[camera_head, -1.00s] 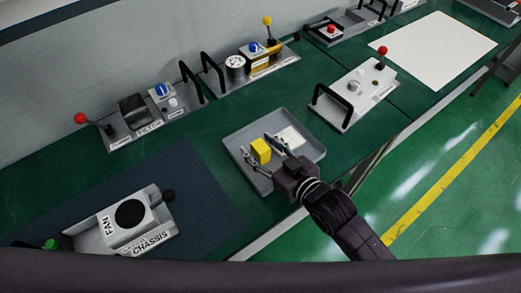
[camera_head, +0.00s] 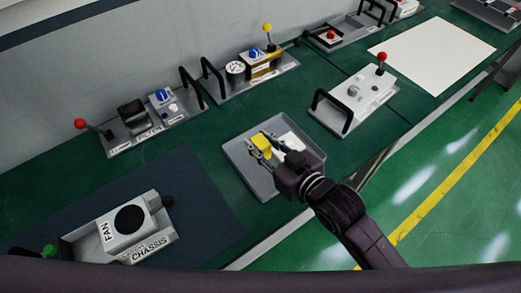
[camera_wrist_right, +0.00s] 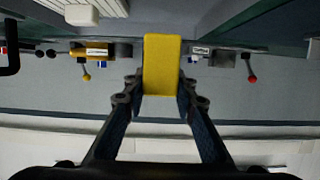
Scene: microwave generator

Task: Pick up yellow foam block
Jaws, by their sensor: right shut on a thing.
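The yellow foam block (camera_head: 261,146) is in my right gripper (camera_head: 268,146), above the grey tray (camera_head: 245,167) on the green bench. In the right wrist view the block (camera_wrist_right: 162,65) stands between the two fingers of the right gripper (camera_wrist_right: 160,100), which press on its sides. The right gripper is shut on the block. A white block (camera_head: 288,141) lies in the tray, partly behind the gripper; a white block also shows at the top of the right wrist view (camera_wrist_right: 82,14). My left gripper is not in view.
A fan chassis unit (camera_head: 125,228) sits on a dark mat at lower left. Units with levers and black handles (camera_head: 155,122) line the wall. A panel with a red-knobbed lever (camera_head: 358,95) stands right of the tray. A white sheet (camera_head: 433,50) lies farther right.

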